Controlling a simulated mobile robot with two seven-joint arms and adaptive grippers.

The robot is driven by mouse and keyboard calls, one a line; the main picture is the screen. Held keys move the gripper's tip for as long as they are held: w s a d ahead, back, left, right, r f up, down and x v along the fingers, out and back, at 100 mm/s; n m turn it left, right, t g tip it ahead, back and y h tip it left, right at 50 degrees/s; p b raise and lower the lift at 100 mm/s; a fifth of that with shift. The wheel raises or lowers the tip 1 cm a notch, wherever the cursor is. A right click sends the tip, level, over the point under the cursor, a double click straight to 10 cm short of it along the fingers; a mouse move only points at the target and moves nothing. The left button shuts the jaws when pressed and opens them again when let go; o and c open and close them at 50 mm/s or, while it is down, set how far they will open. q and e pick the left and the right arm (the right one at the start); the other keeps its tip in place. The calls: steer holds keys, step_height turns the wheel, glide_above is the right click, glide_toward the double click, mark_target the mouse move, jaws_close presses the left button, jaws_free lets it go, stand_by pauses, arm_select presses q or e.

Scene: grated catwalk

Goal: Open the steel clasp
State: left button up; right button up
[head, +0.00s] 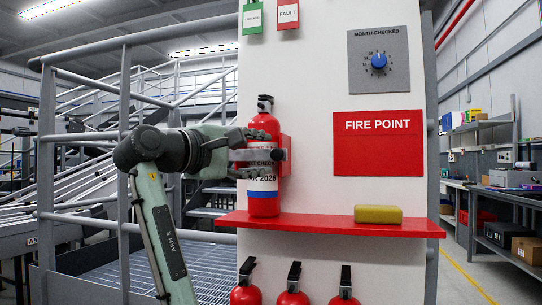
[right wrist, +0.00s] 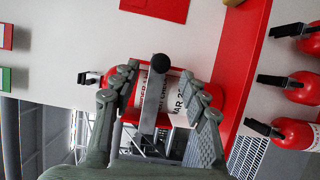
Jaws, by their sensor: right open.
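A red fire extinguisher (head: 263,203) with a white label and blue band stands upright on the red shelf, against the white panel. The steel clasp (right wrist: 150,108) is a flat grey bar lying across the extinguisher's front, with a black knob (right wrist: 161,62) at one end. In the head view the clasp (head: 243,155) is partly hidden by my fingers. My right gripper (head: 259,153) is open, with one finger above the clasp and one below it. In the right wrist view, its fingers (right wrist: 163,88) lie on either side of the bar; contact cannot be told.
The red shelf (head: 330,228) carries a yellow block (head: 378,214). Several red extinguishers (head: 291,290) show below the shelf. A grey dial plate (head: 379,60) and a red FIRE POINT sign (head: 378,143) are on the panel. Grey railings (head: 124,180) stand at left.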

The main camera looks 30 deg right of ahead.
mark_target(275, 154)
steer(key=x, duration=0.6)
steer(key=shift+c, duration=0.4)
jaws_close()
